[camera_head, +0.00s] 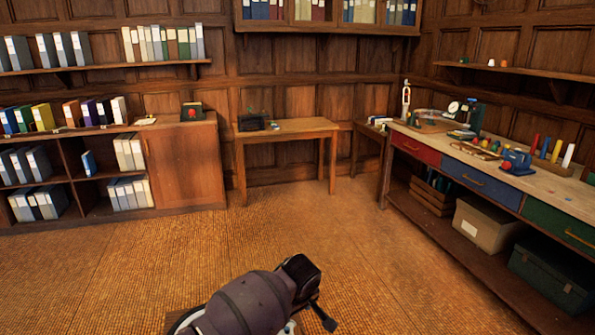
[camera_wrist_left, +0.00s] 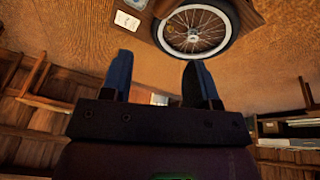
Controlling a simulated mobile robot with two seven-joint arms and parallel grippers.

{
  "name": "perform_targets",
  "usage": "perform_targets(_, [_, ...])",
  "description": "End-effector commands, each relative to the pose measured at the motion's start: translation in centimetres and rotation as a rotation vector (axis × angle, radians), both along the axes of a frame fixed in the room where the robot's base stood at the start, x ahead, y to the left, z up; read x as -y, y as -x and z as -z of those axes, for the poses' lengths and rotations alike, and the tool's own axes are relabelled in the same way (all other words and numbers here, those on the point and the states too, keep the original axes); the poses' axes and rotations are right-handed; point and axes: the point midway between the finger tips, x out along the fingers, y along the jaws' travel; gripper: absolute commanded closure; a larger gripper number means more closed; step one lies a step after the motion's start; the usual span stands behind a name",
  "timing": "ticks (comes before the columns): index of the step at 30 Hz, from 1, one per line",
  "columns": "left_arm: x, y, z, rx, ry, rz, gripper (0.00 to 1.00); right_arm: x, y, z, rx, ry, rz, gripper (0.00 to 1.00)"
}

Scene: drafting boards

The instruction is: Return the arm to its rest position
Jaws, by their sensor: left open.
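My left gripper (camera_wrist_left: 159,62) shows in the left wrist view with its two dark blue fingers spread apart. Nothing is between the fingers, and they touch nothing that I can see. Part of my arm, a purple-grey link with a black end, shows at the bottom middle of the head view, above the open floor. The fingertips cannot be made out clearly in the head view. My right gripper is in neither view.
A long workbench (camera_head: 480,163) with coloured drawers and tools stands at the right. A small wooden table (camera_head: 305,127) stands at the back. A low shelf unit (camera_head: 185,165) with binders is at the left. The floor (camera_head: 200,250) between them is clear.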

Motion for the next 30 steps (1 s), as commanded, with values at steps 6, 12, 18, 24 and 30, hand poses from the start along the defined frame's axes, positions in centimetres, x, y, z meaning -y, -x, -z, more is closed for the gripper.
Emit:
perform_targets(6, [2.0,-1.6,-1.3,0.109,-0.006,0.317,0.45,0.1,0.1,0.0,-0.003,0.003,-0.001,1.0])
perform_targets(12, [5.7,-3.7,-6.8,0.357,0.017,0.622,0.45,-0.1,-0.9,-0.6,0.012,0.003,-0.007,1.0])
perform_targets(18, [7.1,-3.6,-10.3,0.636,0.023,0.85,0.45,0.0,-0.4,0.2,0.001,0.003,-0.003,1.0])
perform_targets(24, [4.5,-1.7,-10.6,0.891,-0.023,0.947,0.45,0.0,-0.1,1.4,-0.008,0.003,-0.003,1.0])
perform_targets(30, [-0.9,1.2,-8.7,1.053,-0.119,0.932,0.45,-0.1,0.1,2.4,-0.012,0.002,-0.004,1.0])
